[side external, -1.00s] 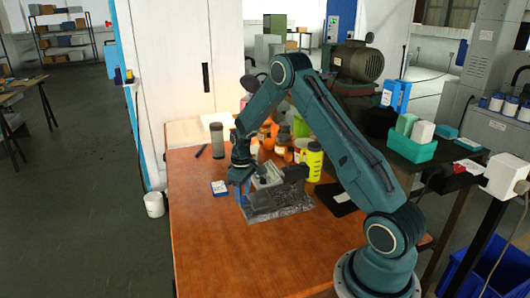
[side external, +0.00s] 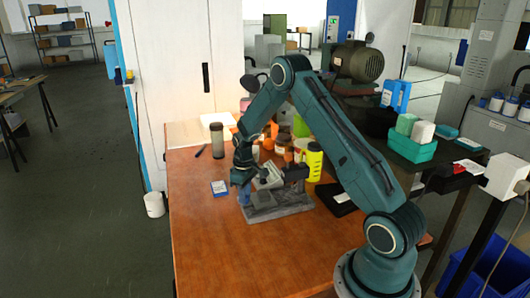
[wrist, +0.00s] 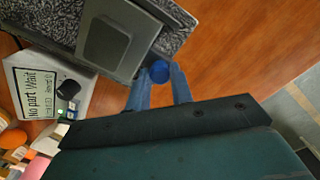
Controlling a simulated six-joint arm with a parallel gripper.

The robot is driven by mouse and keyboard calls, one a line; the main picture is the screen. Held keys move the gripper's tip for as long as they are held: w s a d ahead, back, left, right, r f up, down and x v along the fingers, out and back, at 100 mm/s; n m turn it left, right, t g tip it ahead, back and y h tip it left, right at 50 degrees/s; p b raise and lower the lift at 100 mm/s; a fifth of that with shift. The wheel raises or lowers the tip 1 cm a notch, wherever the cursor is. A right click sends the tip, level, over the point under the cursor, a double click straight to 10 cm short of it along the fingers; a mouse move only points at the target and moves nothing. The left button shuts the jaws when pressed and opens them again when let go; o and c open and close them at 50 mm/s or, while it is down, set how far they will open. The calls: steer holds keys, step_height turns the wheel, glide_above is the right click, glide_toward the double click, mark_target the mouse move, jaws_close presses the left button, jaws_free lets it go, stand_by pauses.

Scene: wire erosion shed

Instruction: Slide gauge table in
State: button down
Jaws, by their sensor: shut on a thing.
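The gauge stands on the wooden bench with a speckled grey base (side external: 282,211); its slide table is a flat grey plate (wrist: 112,38) with a raised square block, in the wrist view. A round blue knob (wrist: 159,71) sits at the plate's edge. My gripper (wrist: 158,79) has its two blue fingers on either side of the knob and is shut on it. In the side view my gripper (side external: 244,194) is low at the left end of the gauge, and the knob is hard to make out there.
A display box (wrist: 50,92) beside the gauge reads "No part Wait". A yellow bottle (side external: 313,162), a brown cylinder (side external: 217,140) and several jars stand behind. A small blue-and-white card (side external: 219,188) lies left of the gauge. The bench's front left is clear.

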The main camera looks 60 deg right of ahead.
mark_target(257, 200)
steer(key=s+d, duration=0.3)
steer(key=c, duration=1.2)
jaws_free()
steer(key=shift+c, duration=0.2)
steer(key=shift+r, duration=0.1)
step_height(257, 200, up, 14)
